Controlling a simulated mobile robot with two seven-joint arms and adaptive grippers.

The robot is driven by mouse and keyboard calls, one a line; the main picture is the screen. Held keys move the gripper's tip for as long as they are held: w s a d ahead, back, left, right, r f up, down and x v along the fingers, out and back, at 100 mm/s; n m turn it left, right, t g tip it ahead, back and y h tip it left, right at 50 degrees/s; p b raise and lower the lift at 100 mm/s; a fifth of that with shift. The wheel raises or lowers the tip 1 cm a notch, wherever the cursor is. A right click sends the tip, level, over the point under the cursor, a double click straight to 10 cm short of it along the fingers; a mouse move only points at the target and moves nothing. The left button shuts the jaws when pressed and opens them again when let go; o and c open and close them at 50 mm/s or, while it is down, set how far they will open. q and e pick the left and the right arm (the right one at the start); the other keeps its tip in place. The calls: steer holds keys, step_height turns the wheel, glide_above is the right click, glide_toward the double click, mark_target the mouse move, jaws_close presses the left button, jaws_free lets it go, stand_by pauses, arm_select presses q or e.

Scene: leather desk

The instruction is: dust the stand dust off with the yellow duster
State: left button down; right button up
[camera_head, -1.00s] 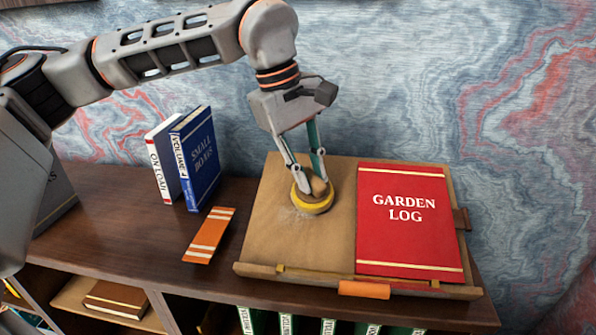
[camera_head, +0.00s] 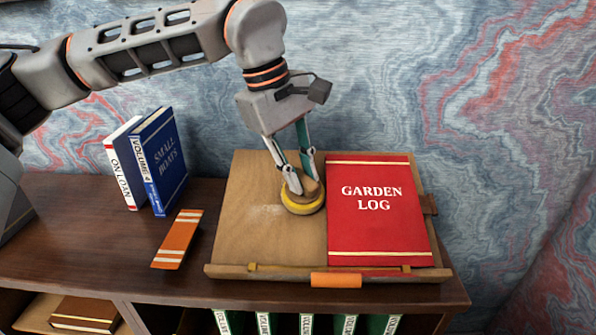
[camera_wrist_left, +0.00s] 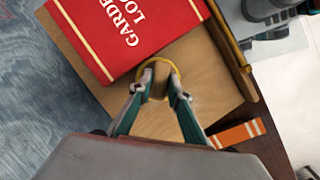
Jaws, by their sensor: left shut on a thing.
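The yellow duster (camera_head: 304,205) is a round pad with a brown wooden grip. My left gripper (camera_head: 305,190) is shut on its grip and holds it down at the wooden stand's surface, right beside the red book. The duster also shows in the left wrist view (camera_wrist_left: 160,72), between the two fingers. The wooden stand (camera_head: 240,205) is a slanted board with a front ledge. A pale smudge of dust (camera_head: 265,210) lies on the board just left of the duster. The surface under the duster is hidden. My right gripper is not in view.
The red Garden Log book (camera_head: 378,230) covers the stand's right half. An orange strip (camera_head: 178,240) lies on the desk to the left. A blue Small Boats book (camera_head: 162,165) and a white On Loan book (camera_head: 125,172) stand behind it. Green books fill the shelf below.

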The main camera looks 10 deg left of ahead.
arm_select(q)
steer(key=shift+s+d+f+b, duration=0.1)
steer(key=shift+s+f+b, duration=0.15)
steer(key=shift+s, duration=0.15)
steer(key=shift+s+d+f+b, duration=0.1)
steer(key=shift+s+b, duration=0.1)
steer(key=shift+s, duration=0.2)
steer(key=shift+s+a+r+p, duration=0.1)
steer(key=shift+s+a+p, duration=0.1)
steer(key=shift+a, duration=0.8)
steer(key=shift+s+a+p, duration=0.15)
steer(key=shift+a+p, duration=0.05)
steer(key=shift+a, duration=0.75)
steer(key=shift+s+a+p, duration=0.15)
steer(key=shift+s+a, duration=0.05)
steer(key=shift+a, duration=0.75)
steer(key=shift+s+a+p, duration=0.15)
steer(key=shift+a, duration=0.75)
steer(key=shift+s+a+p, duration=0.25)
steer(key=shift+a+p, duration=0.05)
steer(key=shift+a, duration=0.7)
steer(key=shift+s+a, duration=0.2)
steer(key=shift+a, duration=0.65)
steer(key=shift+w+d, duration=0.1)
